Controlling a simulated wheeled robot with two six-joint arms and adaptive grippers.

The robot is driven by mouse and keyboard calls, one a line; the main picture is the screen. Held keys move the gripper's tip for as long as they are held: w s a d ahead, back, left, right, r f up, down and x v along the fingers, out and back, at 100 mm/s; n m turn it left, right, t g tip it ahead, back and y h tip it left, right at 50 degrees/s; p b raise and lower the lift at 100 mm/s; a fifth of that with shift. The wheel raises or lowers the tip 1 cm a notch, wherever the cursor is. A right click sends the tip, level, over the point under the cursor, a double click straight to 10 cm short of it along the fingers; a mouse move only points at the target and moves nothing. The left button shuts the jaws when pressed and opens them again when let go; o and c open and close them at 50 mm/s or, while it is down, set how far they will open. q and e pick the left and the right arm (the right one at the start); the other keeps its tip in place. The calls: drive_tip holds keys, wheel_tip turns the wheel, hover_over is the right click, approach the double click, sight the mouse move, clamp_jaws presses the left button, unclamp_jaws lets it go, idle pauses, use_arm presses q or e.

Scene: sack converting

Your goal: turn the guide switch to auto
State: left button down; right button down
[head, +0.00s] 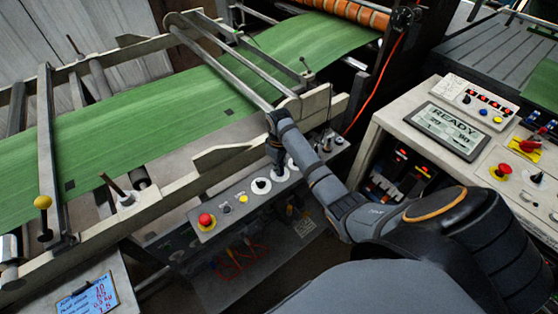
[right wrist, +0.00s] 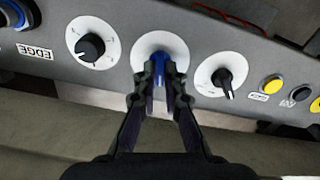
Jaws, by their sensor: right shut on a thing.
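A blue knob (right wrist: 159,60) sits on a white round dial plate (right wrist: 148,42) in the middle of the right wrist view. My right gripper (right wrist: 160,76) is shut on this knob, one finger on each side. The fingers partly hide the knob and its lower plate, so its setting is not readable. In the head view my right gripper (head: 278,167) reaches the grey control panel (head: 232,228) under the green web. My left gripper is not in view.
Black knobs on white dials stand left (right wrist: 90,47) and right (right wrist: 222,80) of the blue knob. Yellow (right wrist: 272,86) and black buttons lie farther right. In the head view a red button (head: 206,220) is on the panel's left, and a READY console (head: 447,130) stands right.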

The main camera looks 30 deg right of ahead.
drive_tip(key=m+p, duration=0.4)
drive_tip(key=p, duration=0.1)
drive_tip(key=shift+r+m, duration=0.3)
drive_tip(key=m+p, duration=0.2)
drive_tip(key=shift+d+f+m, duration=0.15)
drive_tip(key=shift+m, duration=0.25)
drive_tip(key=shift+f+m+p, duration=0.1)
drive_tip(key=shift+m+p, duration=0.4)
drive_tip(key=shift+p, duration=0.05)
drive_tip(key=c, duration=1.4)
unclamp_jaws()
drive_tip(key=shift+c, duration=0.2)
wheel_tip(320, 180, up, 12)
